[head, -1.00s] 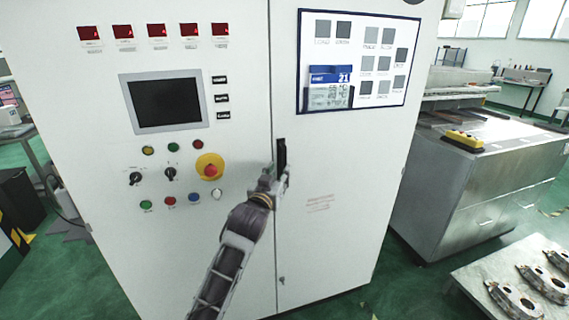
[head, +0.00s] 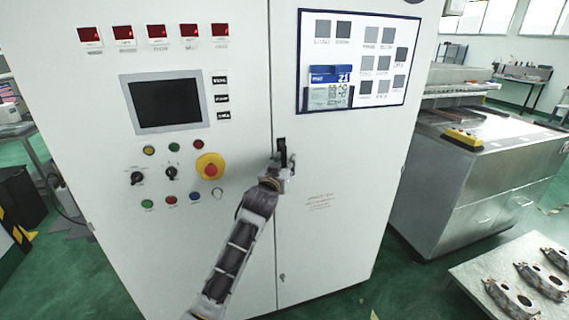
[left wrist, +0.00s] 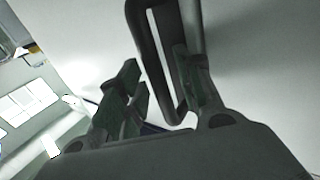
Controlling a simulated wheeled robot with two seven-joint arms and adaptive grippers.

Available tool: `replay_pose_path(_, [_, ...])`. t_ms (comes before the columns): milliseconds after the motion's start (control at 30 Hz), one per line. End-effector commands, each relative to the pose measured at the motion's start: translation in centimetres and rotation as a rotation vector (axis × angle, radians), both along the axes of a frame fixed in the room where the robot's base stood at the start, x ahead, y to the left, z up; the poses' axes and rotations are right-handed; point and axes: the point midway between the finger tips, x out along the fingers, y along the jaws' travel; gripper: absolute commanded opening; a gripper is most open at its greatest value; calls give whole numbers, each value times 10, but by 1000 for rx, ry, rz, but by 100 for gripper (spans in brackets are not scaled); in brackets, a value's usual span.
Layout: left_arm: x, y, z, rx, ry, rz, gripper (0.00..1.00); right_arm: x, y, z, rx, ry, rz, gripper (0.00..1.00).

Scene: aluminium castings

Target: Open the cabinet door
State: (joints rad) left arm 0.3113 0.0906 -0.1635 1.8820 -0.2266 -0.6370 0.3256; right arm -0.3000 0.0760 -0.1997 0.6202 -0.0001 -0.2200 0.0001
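The white cabinet has a left door panel (head: 150,60) and a right door panel (head: 335,210). They meet at a vertical seam, and both look closed. A dark upright handle (head: 282,146) sits on the right panel beside the seam. My left gripper (head: 283,165) is at the handle and covers its lower part. In the left wrist view, the handle (left wrist: 146,40) is a dark loop reaching down between the spread fingers of the left gripper (left wrist: 160,90). The right finger overlaps one bar of the loop; contact is unclear. My right gripper is out of view.
The left panel carries a screen (head: 165,102), several buttons and a red emergency stop (head: 210,170). A metal machine (head: 470,185) stands to the right. A table (head: 470,275) with castings is at the lower right. Green floor (head: 400,290) lies between it and the cabinet.

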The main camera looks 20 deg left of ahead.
Motion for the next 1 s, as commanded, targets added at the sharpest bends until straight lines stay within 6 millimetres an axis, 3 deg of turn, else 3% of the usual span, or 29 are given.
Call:
replay_pose_path(233, [0,0,0,0,0,0,35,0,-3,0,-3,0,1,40])
replay_pose_path(533, [0,0,0,0,0,0,0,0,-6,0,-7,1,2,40])
replay_pose_path(1000, [0,-1,0,0,0,1,0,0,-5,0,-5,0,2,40])
